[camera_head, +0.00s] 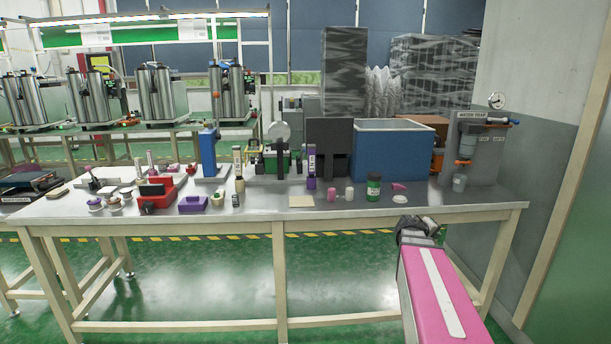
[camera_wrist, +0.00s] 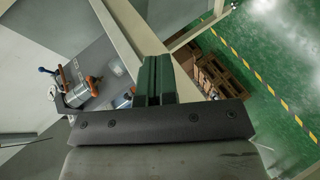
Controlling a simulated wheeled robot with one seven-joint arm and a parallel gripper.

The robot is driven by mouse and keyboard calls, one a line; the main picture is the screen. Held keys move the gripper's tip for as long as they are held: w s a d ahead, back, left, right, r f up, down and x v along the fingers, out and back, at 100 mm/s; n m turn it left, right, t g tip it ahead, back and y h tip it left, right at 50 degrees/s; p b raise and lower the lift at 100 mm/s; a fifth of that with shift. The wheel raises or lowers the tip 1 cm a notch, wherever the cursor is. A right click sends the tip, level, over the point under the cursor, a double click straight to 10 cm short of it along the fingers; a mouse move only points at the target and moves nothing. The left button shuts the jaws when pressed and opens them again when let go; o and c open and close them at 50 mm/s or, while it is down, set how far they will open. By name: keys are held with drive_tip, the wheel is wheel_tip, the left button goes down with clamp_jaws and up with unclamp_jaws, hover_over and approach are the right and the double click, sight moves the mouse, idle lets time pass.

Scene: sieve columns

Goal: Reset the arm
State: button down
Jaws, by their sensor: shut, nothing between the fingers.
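My arm shows pink at the lower right of the head view, reaching up to the front right edge of the workbench (camera_head: 250,212). My gripper shows in the wrist view (camera_wrist: 158,80) as two green fingers side by side, closed together with nothing between them. It points past the bench's pale frame, and nothing touches the fingertips that I can see. In the head view the fingers themselves are hidden or too small to make out.
On the bench stand a blue bin (camera_head: 392,155), a green-labelled jar (camera_head: 374,187), a red tool block (camera_head: 157,193) and a blue press (camera_head: 209,155). A water-trap panel (camera_head: 473,150) stands at the right end by the wall. The green floor (camera_head: 200,270) in front is clear.

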drive_tip(key=s+a+f+g+y, duration=0.2)
drive_tip(key=s+a+f+y, duration=0.2)
drive_tip(key=a, duration=0.5)
drive_tip(key=s+a+f+m+g+y, duration=0.1)
drive_tip(key=s+a+f+g+y, duration=0.1)
drive_tip(key=s+a+f, duration=0.4)
drive_tip(key=s+a+f+m+g+y, duration=0.1)
drive_tip(key=s+a+f+y, duration=0.4)
drive_tip(key=a, duration=0.9)
drive_tip(key=shift+s+f+g+y, duration=0.3)
drive_tip(key=shift+s+g, duration=0.3)
